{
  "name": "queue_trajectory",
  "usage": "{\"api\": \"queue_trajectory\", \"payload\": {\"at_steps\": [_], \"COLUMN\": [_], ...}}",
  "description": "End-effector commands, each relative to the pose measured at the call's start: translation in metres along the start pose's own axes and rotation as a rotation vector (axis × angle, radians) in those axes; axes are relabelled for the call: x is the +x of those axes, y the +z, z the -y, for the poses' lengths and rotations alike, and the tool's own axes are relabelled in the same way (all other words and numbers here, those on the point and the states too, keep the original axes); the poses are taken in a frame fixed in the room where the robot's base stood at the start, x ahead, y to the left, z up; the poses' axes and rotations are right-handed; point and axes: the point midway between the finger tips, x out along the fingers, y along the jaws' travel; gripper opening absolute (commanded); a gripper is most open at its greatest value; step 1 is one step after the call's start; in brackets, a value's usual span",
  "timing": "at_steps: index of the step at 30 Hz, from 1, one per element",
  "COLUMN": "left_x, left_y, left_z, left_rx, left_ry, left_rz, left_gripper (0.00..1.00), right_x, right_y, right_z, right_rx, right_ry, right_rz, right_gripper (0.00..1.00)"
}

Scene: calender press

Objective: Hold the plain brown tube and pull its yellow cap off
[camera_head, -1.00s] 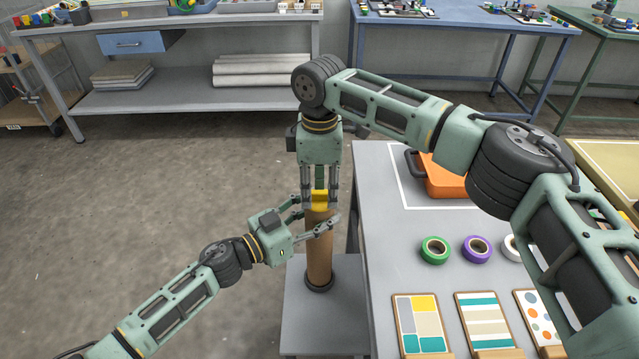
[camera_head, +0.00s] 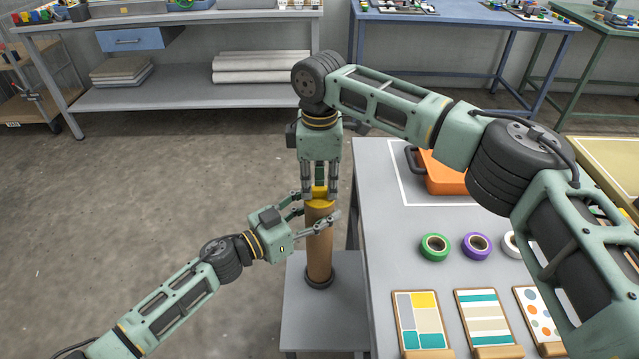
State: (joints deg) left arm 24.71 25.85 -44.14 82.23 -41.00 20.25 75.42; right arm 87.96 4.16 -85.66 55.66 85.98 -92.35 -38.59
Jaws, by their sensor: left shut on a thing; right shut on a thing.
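The plain brown tube (camera_head: 319,252) stands upright in a dark ring on a low grey stand (camera_head: 325,318). Its yellow cap (camera_head: 320,204) is at the top end, touching or very close to the tube; I cannot tell whether there is a gap. My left gripper (camera_head: 322,222) comes in from the left and is shut around the tube just below the cap. My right gripper (camera_head: 319,193) points straight down from above and is shut on the cap. Its fingers hide part of the cap.
A grey table on the right holds green tape (camera_head: 435,247), purple tape (camera_head: 477,247), an orange case (camera_head: 442,175) and several patterned boards (camera_head: 424,322). Its left edge is close to the tube. The floor to the left is clear.

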Motion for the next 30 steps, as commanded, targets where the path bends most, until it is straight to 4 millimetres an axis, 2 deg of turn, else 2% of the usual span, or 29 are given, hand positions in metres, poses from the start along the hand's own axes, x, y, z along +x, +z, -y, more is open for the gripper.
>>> {"api": "queue_trajectory", "payload": {"at_steps": [24, 30], "left_x": [0.0, 0.0], "left_y": [0.001, 0.001], "left_z": [0.0, 0.0], "left_rx": [-0.001, -0.001], "left_ry": [0.0, 0.0], "left_rz": [0.002, 0.002], "left_gripper": [0.26, 0.26], "right_x": [-0.042, -0.046], "right_y": [0.0, 0.0], "right_z": [0.0, 0.0], "right_rx": [0.001, 0.0], "right_ry": [0.002, 0.001], "right_rz": [0.0, -0.001], "right_gripper": [0.0, 0.0]}}
